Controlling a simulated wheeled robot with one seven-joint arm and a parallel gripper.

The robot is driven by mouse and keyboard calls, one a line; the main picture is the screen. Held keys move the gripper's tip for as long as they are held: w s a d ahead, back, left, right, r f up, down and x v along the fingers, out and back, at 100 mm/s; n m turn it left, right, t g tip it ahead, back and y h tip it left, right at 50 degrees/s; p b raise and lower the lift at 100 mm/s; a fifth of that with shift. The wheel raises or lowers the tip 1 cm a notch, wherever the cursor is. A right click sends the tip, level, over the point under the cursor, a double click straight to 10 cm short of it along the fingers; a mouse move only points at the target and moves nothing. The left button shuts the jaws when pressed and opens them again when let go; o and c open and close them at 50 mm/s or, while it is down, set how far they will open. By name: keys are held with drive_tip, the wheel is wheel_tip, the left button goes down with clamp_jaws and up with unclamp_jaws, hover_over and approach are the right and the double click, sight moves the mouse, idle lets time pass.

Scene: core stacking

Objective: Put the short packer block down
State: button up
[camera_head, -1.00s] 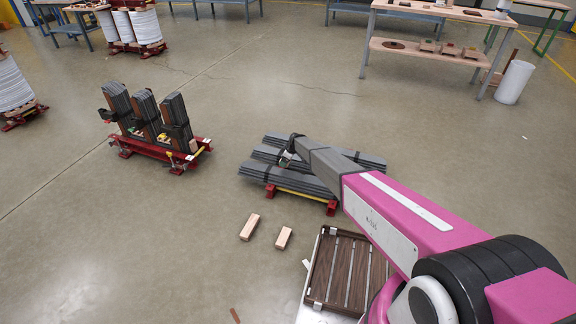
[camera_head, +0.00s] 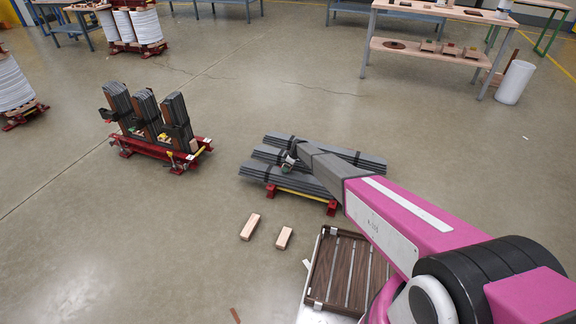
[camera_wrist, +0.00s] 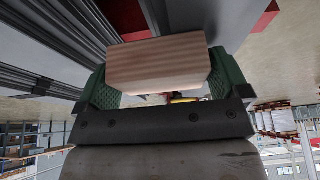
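A pale wooden block (camera_wrist: 158,64) sits between the two green finger pads of my gripper (camera_wrist: 160,88) in the wrist view. Both pads press against its ends, so the gripper is shut on it. In the head view my gripper (camera_head: 288,161) is at the left end of my arm, over the grey strapped bar stacks (camera_head: 300,180). The held block is too small to make out there. I cannot tell whether it touches the bars. Two more wooden blocks, one longer (camera_head: 250,227) and one shorter (camera_head: 284,238), lie apart on the floor in front of the stacks.
The bars rest on red supports (camera_head: 271,190). A red rack (camera_head: 160,150) with upright dark stacks stands to the left. A brown slatted tray (camera_head: 337,270) lies at the lower right, beneath my arm. Open floor lies between the rack and the bars.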

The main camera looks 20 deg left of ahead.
drive_tip(key=shift+r, duration=0.15)
drive_tip(key=v, duration=1.2)
drive_tip(key=s+d+r+m+h, duration=0.1)
drive_tip(key=s+d+r+m, duration=0.1)
drive_tip(key=s+d+r, duration=0.5)
drive_tip(key=s+d+r+m, duration=0.3)
drive_tip(key=s+d, duration=0.1)
drive_tip(key=d, duration=0.8)
drive_tip(key=s+d+r+m+h, duration=0.1)
drive_tip(key=s+d+r+m, duration=0.1)
drive_tip(key=s+d+r, duration=0.5)
drive_tip(key=s+d+r+m+h, duration=0.1)
drive_tip(key=s+d+r+m, duration=0.4)
drive_tip(key=s+d, duration=0.6)
drive_tip(key=s+d+r+m+h, duration=0.1)
drive_tip(key=s+d+r+m, duration=0.4)
drive_tip(key=s+d, duration=0.7)
drive_tip(key=shift+s+d+r+h, duration=0.25)
drive_tip(key=shift+d+r, duration=0.4)
drive_tip(key=shift+r, duration=0.35)
drive_tip(key=shift+a, duration=0.1)
